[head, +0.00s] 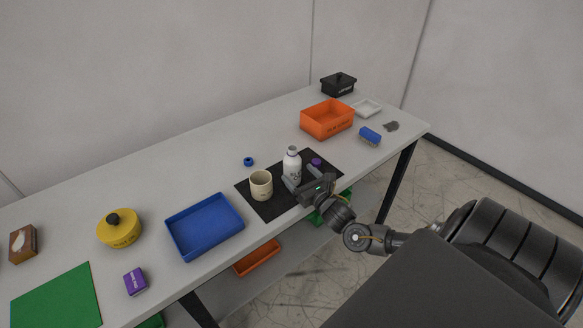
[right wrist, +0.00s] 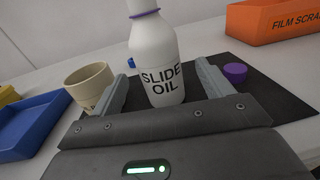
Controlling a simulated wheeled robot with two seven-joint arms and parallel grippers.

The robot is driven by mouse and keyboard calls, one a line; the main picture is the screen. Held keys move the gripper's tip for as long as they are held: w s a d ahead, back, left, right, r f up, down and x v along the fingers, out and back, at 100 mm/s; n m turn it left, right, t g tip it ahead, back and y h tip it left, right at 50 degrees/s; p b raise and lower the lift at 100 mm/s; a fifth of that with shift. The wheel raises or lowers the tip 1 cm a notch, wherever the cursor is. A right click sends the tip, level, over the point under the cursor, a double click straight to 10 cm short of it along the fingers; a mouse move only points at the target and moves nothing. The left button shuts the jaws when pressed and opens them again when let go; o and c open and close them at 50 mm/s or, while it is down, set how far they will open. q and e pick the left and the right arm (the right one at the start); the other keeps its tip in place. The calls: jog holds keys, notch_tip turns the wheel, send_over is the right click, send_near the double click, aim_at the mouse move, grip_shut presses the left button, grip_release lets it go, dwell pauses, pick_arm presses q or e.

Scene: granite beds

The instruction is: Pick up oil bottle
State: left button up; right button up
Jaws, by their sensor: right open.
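The oil bottle (head: 292,165) is white and stands upright on a black mat (head: 268,207). In the right wrist view the bottle (right wrist: 157,62) reads "SLIDE OIL" and has a purple ring at its neck; its top is cut off by the frame. My right gripper (head: 303,181) is open at the bottle. In the right wrist view its two fingers (right wrist: 160,84) stand on either side of the bottle's lower body, with gaps showing. I cannot tell whether the bottle is fully between the fingertips. My left gripper is not in view.
A beige cup (head: 261,186) stands just left of the bottle, and a purple cap (head: 316,162) lies to its right. A blue tray (head: 205,226) is further left. An orange bin (head: 327,118) marked "FILM SCRAP" (right wrist: 272,22) stands behind right. A blue ring (head: 248,161) lies behind the mat.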

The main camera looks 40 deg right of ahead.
aim_at(292, 167)
jog(key=shift+w+d+r+p, duration=0.1)
jog(key=shift+w+r+p, duration=0.1)
jog(key=shift+w+p, duration=0.4)
jog(key=w, duration=0.3)
jog(key=shift+w+d+f, duration=0.1)
jog(key=shift+w+f, duration=0.2)
jog(key=shift+w, duration=0.1)
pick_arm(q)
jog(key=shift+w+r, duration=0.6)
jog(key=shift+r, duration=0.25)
pick_arm(e)
jog(key=shift+c, duration=0.6)
jog(key=c, duration=1.1)
